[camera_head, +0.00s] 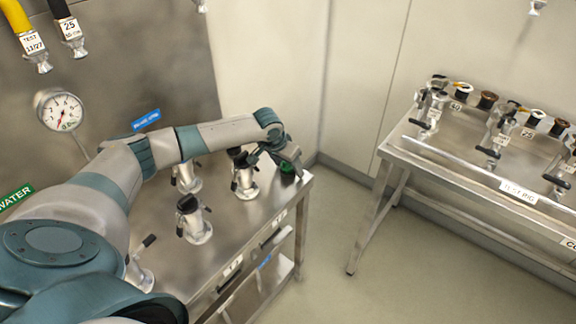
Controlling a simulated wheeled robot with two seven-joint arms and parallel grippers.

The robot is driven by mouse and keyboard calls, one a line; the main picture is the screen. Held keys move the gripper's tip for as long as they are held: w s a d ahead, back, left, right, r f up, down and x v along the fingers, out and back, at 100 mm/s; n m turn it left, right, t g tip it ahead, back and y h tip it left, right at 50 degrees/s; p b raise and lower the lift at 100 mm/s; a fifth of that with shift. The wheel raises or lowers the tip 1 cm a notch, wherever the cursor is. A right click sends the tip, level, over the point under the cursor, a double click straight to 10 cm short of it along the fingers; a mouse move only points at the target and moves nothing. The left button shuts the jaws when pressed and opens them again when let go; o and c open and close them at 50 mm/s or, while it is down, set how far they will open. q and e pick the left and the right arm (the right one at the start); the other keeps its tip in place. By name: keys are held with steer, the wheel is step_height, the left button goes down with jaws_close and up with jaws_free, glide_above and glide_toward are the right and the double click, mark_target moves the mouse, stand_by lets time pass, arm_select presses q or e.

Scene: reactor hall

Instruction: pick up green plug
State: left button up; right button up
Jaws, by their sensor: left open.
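The green plug (287,168) is a small green piece near the far right corner of the metal bench (262,214) in the head view. My left gripper (290,172) is at the plug, reaching down over it from the left. The gripper is open, and its fingers partly hide the plug. I cannot tell whether the fingers touch it. My right gripper does not show.
Several metal valve fittings with black handles, one of them here (195,222), stand on the bench close to my left arm. A pressure gauge (60,110) and hoses (18,18) are on the left wall. A test rig table (470,160) stands right, with free floor between.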

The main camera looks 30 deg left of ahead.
arm_select(q)
steer(key=c, duration=1.1)
steer(key=shift+c, duration=0.2)
steer(key=shift+r, duration=0.1)
